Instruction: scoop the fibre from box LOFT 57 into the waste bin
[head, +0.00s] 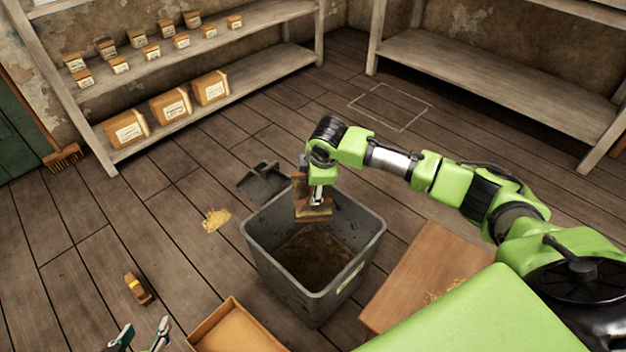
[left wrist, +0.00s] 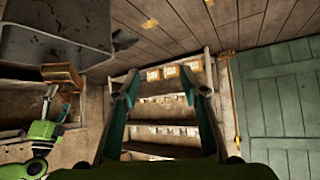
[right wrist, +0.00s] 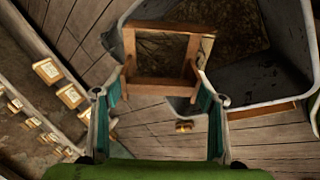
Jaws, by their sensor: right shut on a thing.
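The grey waste bin (head: 262,262) stands on the floor with dark brown matter at its bottom. My right gripper (right wrist: 157,112) is shut on a small brown wooden frame-like piece (head: 313,214), tilted over the bin's far rim. The piece also shows in the right wrist view (right wrist: 160,88), with a dark middle. My left gripper (head: 140,338) is open and empty at the lower left; its fingers are wide apart in the left wrist view (left wrist: 160,92). A yellow fibre patch (head: 215,219) lies on the floor. I cannot read LOFT 57 on any box.
A black dustpan (head: 264,184) lies behind the bin. Shelves hold labelled boxes (head: 170,106). A broom head (head: 65,157) leans left.

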